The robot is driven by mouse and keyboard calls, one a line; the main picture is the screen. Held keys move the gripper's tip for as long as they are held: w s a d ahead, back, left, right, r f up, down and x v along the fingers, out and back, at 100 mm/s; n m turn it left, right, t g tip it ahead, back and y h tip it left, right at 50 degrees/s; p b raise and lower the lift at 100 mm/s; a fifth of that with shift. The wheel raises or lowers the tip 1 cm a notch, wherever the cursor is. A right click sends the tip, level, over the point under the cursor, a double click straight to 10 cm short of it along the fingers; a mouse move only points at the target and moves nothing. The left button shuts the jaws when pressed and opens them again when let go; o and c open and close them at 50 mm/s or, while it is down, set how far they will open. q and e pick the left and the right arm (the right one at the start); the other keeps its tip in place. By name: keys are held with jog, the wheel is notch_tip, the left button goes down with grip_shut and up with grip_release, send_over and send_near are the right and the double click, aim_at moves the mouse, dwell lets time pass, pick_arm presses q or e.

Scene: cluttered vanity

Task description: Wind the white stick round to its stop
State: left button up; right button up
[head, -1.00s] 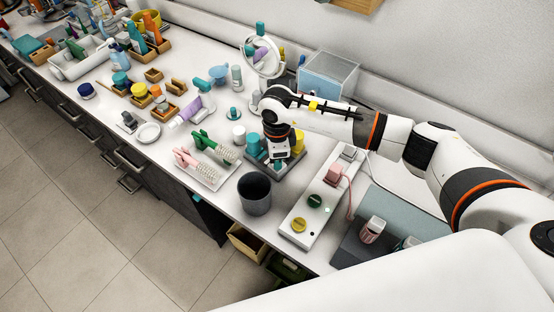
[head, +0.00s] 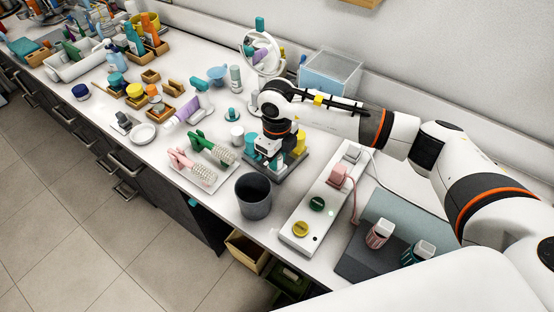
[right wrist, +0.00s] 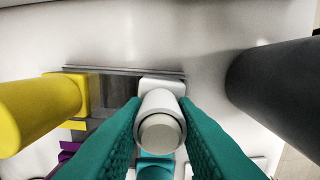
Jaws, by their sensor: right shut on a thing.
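The white stick (right wrist: 160,108) stands between the teal fingers of my right gripper (right wrist: 162,128) in the right wrist view, its round grey end facing the camera. The fingers are shut on its two sides. In the head view, my right gripper (head: 270,166) is low over the grey holder (head: 293,167), just behind the dark cup, and I cannot make out the stick there. A yellow cylinder (right wrist: 38,108) stands left of the stick in the wrist view. A teal piece (right wrist: 155,160) and purple bits lie below, partly hidden by the fingers. My left gripper is not in view.
The dark cup (head: 253,196) stands close in front of the holder; it also shows at the right in the wrist view (right wrist: 285,85). A white power strip (head: 312,212) lies to the right. Brushes (head: 212,150) and a white cylinder (head: 237,134) stand left.

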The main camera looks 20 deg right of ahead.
jog(key=m+b, duration=0.2)
jog(key=m, duration=0.4)
jog(key=m+b, duration=0.1)
jog(key=m, duration=0.2)
jog(key=shift+m+b, duration=0.35)
jog(key=shift+m, duration=1.15)
jog(key=o, duration=1)
jog(key=shift+r, duration=0.1)
notch_tip(320, 180, up, 12)
jog(key=shift+f+b, duration=0.1)
jog(key=shift+b, duration=0.75)
